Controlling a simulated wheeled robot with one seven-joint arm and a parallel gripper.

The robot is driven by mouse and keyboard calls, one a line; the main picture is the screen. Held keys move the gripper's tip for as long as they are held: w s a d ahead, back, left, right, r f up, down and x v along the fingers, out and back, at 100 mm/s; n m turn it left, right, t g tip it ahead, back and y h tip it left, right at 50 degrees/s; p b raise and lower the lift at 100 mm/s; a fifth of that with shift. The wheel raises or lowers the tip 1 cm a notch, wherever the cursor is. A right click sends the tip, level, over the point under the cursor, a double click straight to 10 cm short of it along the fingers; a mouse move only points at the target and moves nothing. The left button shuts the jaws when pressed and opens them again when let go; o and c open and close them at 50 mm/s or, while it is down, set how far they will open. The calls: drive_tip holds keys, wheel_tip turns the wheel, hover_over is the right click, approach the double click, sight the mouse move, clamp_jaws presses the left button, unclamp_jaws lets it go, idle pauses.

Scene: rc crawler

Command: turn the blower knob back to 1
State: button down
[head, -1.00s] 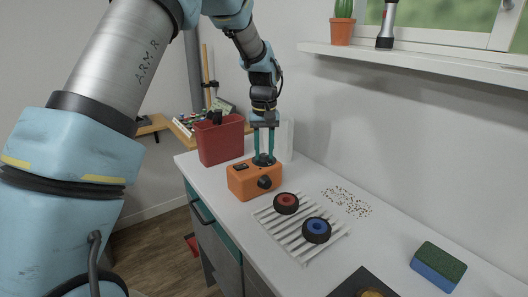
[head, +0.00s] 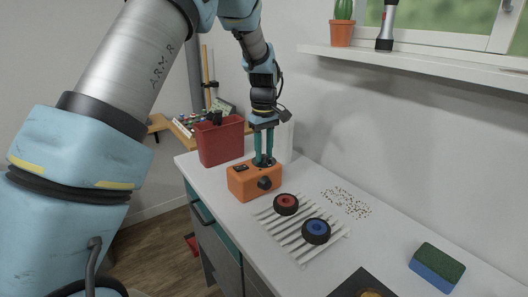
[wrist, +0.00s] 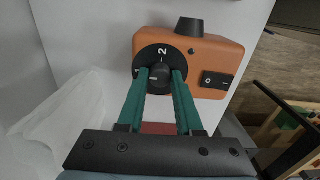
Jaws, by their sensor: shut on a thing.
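The orange blower (head: 252,181) stands on the white worktop, and its body also shows in the wrist view (wrist: 208,58). On its top is a black round dial (wrist: 150,56) with a white 2 at the far side and what looks like a 1 at the left. The black blower knob (wrist: 157,82) sits in the dial's middle. My gripper (head: 264,162) points down at it, with its two green fingers shut on the knob's sides. A pale mark shows on the knob, partly hidden; I cannot tell exactly where it points.
A red bin (head: 220,142) stands close behind the blower. A white slatted rack (head: 281,228) with a red-hubbed wheel (head: 286,204) and a blue-hubbed wheel (head: 316,231) lies in front. A green-and-blue sponge (head: 437,266) is at the right. A black switch (wrist: 217,80) is beside the dial.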

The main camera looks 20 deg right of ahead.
sight(264, 155)
idle(0.3)
drive_tip(key=c, duration=0.6)
unclamp_jaws()
drive_tip(key=shift+o, duration=0.2)
wheel_tip(264, 155, up, 11)
drive_tip(key=b, duration=0.2)
drive_tip(key=shift+f, duration=0.1)
drive_tip(key=a+f+m, duration=0.1)
drive_tip(key=a+f, duration=0.1)
drive_tip(key=a, duration=0.8)
drive_tip(key=a+f, duration=0.2)
drive_tip(key=a, duration=0.8)
drive_tip(key=s+a+f+m, duration=0.1)
drive_tip(key=s+a+f, duration=0.2)
drive_tip(key=s+a, duration=0.2)
drive_tip(key=s+a+f+m+t, duration=0.1)
drive_tip(key=s+a+f, duration=0.2)
drive_tip(key=s+a, duration=0.3)
drive_tip(key=a, duration=0.5)
drive_tip(key=shift+s+a+m+t, duration=0.3)
